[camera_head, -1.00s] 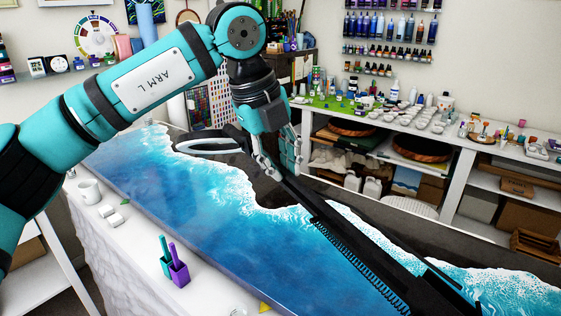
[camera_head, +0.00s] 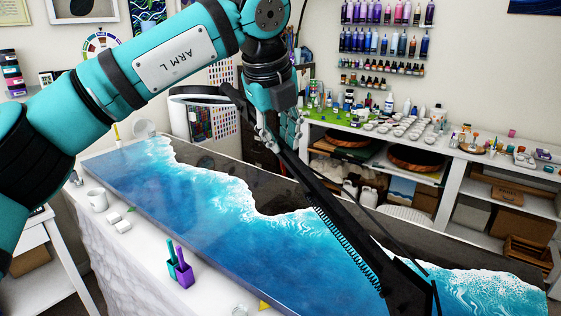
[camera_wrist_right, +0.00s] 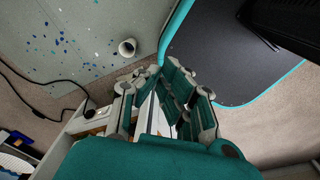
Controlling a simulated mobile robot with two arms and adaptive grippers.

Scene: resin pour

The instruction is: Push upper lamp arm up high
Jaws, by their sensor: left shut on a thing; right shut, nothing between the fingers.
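The black upper lamp arm (camera_head: 318,190) slants across the head view, from the lower right up to my left gripper. A spring (camera_head: 348,248) shows along its lower part. The lamp head (camera_head: 192,91), a dark-rimmed oval with a pale inside, sits at the far end, left of the gripper and above the table's back corner. My left gripper (camera_head: 268,142) points down and is shut on the upper lamp arm near the lamp head; its fingertips are partly hidden. My right gripper (camera_wrist_right: 162,90) is shut and empty in the right wrist view, away from the lamp.
A long blue-and-white resin table (camera_head: 190,205) lies below the lamp. A white mug (camera_head: 97,199) and a purple holder (camera_head: 183,276) stand along its near side. A crowded white shelf unit (camera_head: 462,192) stands behind. In the right wrist view, a cup (camera_wrist_right: 127,47) lies on a speckled surface.

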